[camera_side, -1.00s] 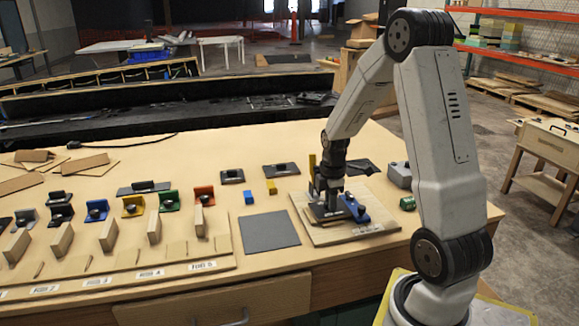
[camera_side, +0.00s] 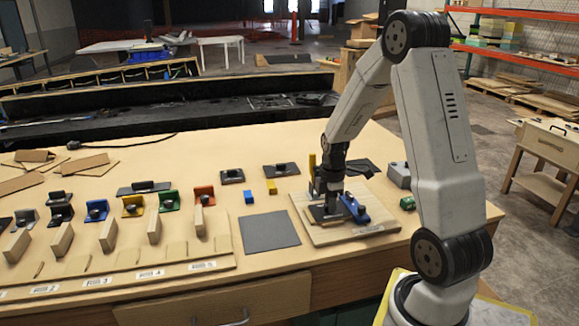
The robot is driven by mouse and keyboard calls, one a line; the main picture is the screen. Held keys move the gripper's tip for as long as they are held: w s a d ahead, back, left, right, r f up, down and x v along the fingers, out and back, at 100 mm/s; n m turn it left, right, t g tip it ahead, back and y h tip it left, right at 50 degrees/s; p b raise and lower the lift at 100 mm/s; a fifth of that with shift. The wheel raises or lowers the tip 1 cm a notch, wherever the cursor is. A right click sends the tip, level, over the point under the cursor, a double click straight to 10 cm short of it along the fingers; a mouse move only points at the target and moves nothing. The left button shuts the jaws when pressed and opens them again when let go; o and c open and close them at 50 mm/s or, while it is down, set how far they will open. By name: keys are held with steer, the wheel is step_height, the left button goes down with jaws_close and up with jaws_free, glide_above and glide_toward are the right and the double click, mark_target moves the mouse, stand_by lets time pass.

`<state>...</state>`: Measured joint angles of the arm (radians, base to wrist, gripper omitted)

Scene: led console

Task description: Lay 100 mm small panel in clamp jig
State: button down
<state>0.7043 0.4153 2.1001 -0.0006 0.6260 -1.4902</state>
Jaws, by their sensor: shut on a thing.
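The clamp jig is a pale wooden board (camera_side: 345,236) at the right of the bench, with a blue clamp (camera_side: 354,209) and a yellow upright (camera_side: 312,162) on it. My gripper (camera_side: 327,207) points down over the jig, just left of the blue clamp. It is shut on a small dark panel (camera_side: 321,215), which is low over the jig board. The fingers and arm hide part of the panel, and I cannot tell whether it touches the jig's seat.
A flat grey plate (camera_side: 270,231) lies left of the jig. A blue block (camera_side: 249,197) and a yellow block (camera_side: 271,187) stand behind it. Racked parts with coloured brackets (camera_side: 133,206) fill the left. A grey box (camera_side: 398,174) stands right of the jig.

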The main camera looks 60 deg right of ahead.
steer(key=c, duration=0.5)
jaws_free()
steer(key=shift+r, duration=0.15)
steer(key=shift+r, duration=3.75)
steer(key=shift+a, duration=0.1)
steer(key=a+f+m+t, duration=0.1)
steer(key=a+m, duration=0.3)
steer(key=a, duration=0.8)
steer(key=a+f+m+t, duration=0.1)
steer(key=a+f+m, duration=0.2)
steer(key=a, duration=0.9)
steer(key=shift+s+a+f+m+t, duration=0.15)
steer(key=shift+s+f+m+t, duration=0.15)
steer(key=shift+m, duration=0.7)
